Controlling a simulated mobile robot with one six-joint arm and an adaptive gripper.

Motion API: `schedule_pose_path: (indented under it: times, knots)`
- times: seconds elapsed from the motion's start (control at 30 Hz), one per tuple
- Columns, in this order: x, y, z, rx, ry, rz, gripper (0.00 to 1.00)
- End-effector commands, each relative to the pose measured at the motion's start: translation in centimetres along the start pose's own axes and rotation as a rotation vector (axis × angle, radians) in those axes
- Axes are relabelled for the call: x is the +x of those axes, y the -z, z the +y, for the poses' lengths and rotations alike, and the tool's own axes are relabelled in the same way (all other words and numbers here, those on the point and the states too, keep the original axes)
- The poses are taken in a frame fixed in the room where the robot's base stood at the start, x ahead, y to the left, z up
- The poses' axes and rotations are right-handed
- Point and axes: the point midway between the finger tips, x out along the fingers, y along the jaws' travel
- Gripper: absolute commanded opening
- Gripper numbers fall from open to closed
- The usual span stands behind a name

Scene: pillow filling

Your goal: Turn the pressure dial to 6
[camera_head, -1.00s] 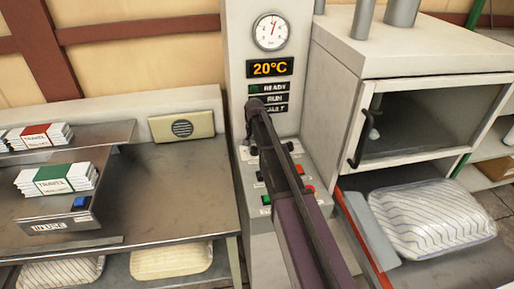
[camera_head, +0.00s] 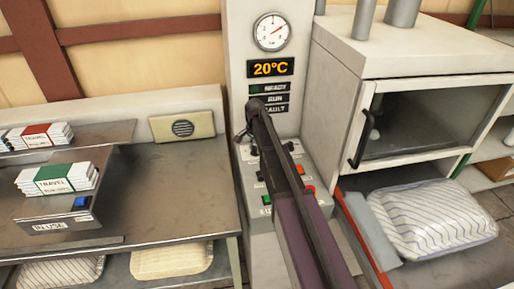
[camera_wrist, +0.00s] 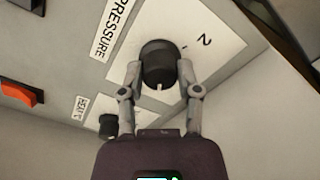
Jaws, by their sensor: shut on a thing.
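The pressure dial (camera_wrist: 158,62) is a round black knob on a white plate (camera_wrist: 226,44) in the wrist view. "PRESSURE" is printed beside it and a "2" shows near its edge. A pale mark on the knob faces my gripper's palm. My gripper (camera_wrist: 158,70) is shut on the dial, one finger on each side. In the head view my gripper (camera_head: 246,136) is partly hidden behind my arm, over the control panel. The round gauge (camera_head: 271,31) above has a red needle pointing up and to the right. Other numbers around the dial are hidden or unreadable.
A smaller black knob (camera_wrist: 107,126) and an orange-red switch (camera_wrist: 22,92) sit near the dial. The display (camera_head: 270,67) reads 20°C. A chamber with a glass door (camera_head: 420,115) stands right of the panel, a metal table (camera_head: 180,185) left.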

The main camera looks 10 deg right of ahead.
Motion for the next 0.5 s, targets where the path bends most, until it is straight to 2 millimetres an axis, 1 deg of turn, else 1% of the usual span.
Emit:
schedule_pose_path:
  times: [0.13,0.17,0.2,0.27,0.5]
  knots:
    - [0.0,0.26,-0.13,0.001,0.003,0.005,0.0]
    - [0.0,0.27,-0.12,0.001,0.003,0.005,0.5]
    - [0.0,0.27,-0.12,0.001,0.003,0.005,0.62]
    - [0.0,0.24,-0.09,0.001,0.002,0.004,0.79]
    - [0.0,0.11,0.0,0.0,0.001,0.002,0.79]
